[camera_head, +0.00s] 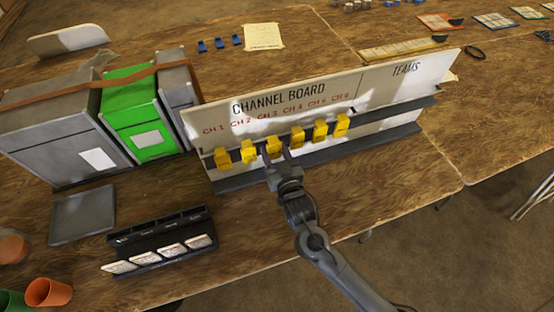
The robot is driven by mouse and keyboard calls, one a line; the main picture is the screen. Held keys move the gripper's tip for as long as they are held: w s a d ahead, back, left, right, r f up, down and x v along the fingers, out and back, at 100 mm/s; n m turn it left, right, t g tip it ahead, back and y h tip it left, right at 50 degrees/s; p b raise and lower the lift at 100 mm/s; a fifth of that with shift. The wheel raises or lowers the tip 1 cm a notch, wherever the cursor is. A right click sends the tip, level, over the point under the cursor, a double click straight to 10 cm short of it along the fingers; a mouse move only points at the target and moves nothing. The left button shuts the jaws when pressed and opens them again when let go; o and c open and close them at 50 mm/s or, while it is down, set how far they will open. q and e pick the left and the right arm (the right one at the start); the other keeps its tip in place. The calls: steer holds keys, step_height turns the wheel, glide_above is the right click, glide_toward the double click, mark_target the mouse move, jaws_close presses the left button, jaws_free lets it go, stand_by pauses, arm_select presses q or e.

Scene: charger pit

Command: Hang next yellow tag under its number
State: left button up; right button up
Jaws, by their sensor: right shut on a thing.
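The white channel board (235,135) stands on the table with red labels CH 1 to CH 6. A row of several yellow tags hangs along the board under these labels. The leftmost tag (222,158) is under CH 1 and the rightmost tag (342,124) is under CH 6. My right gripper (278,153) is at the board and shut on the third yellow tag from the left (273,145), under CH 3. The fingers hide part of that tag, and I cannot tell whether it hangs on its hook. My left gripper is out of view.
A black rack (160,240) with several white cards stands at the front left. A grey tray (82,215), a green case (135,112) and grey cases are left of the board. Orange cups (48,292) stand at the lower left. Bare table lies in front of the board.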

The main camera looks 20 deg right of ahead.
steer(key=shift+w+d+f+b, duration=0.1)
steer(key=shift+w+b, duration=0.65)
steer(key=shift+w, duration=0.45)
steer(key=shift+f, duration=0.55)
steer(key=o, duration=1)
steer(key=shift+o, duration=0.2)
steer(key=shift+s, duration=0.15)
